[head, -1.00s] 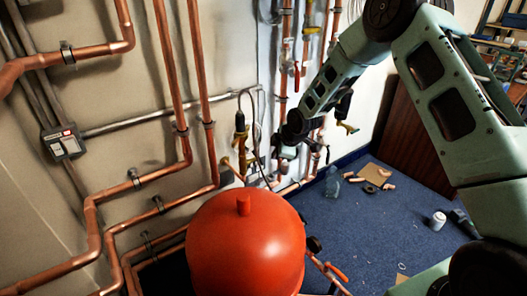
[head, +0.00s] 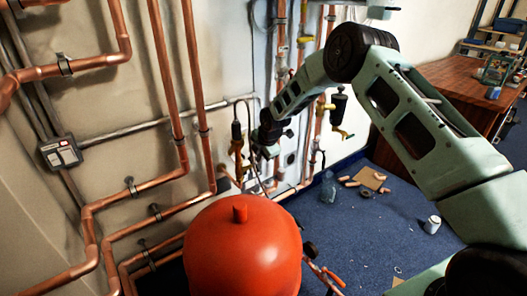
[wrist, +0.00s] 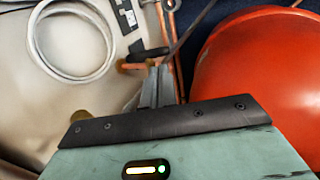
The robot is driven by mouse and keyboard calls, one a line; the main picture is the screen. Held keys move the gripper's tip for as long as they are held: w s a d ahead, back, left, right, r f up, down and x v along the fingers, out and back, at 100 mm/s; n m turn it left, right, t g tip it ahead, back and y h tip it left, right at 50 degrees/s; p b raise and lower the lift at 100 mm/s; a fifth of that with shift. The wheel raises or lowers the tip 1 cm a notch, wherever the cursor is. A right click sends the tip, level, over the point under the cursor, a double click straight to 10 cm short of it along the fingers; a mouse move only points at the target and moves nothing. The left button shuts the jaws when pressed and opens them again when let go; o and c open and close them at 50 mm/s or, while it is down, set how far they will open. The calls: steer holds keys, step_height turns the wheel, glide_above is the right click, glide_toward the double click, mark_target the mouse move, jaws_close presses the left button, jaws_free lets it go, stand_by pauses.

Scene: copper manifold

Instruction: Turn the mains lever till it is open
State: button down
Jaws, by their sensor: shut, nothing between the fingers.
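My gripper (wrist: 157,72) is shut and empty; its two fingers lie together in the wrist view. Just beyond the fingertips is a short black lever-like handle (wrist: 150,53) beside a copper or brass fitting (wrist: 130,67). It looks like the mains lever, but no label shows. I cannot tell whether the fingertips touch it. In the head view my gripper (head: 264,148) is near the wall beside a brass valve fitting (head: 237,150), low among the copper pipes. The arm partly hides the pipework there, and the lever's angle cannot be read in the head view.
A large red tank (head: 243,250) stands in front, and fills the right of the wrist view (wrist: 265,85). Copper pipes (head: 170,90) run along the wall. A white coiled hose (wrist: 75,45) is at left in the wrist view. Blue floor (head: 350,220) is mostly clear, with scattered bits.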

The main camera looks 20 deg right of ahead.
mark_target(258, 171)
steer(key=shift+b+x, duration=0.3)
steer(key=shift+x, duration=1.8)
steer(key=shift+s+f+t+b, duration=0.15)
steer(key=shift+f+t+b, duration=0.1)
steer(key=shift+t+b, duration=0.3)
steer(key=shift+s+f+t+y+b, duration=0.2)
steer(key=shift+f+t+y+b, duration=0.25)
steer(key=shift+t, duration=0.3)
steer(key=f+t+b, duration=0.1)
steer(key=t+b, duration=0.1)
steer(key=b, duration=0.1)
steer(key=shift+s+f+y, duration=0.15)
steer(key=shift+s+y, duration=0.05)
steer(key=shift+y, duration=0.05)
steer(key=t+b, duration=0.2)
steer(key=b, duration=0.1)
steer(key=f+t+y+b, duration=0.1)
steer(key=b, duration=0.2)
steer(key=f+t+b, duration=0.1)
steer(key=t+b, duration=0.1)
steer(key=b, duration=0.1)
steer(key=shift+w+d+t+y, duration=0.1)
steer(key=shift+w+t+y, duration=0.1)
steer(key=shift+t+y, duration=0.1)
steer(key=shift+w+f+b, duration=0.1)
steer(key=shift+b, duration=0.25)
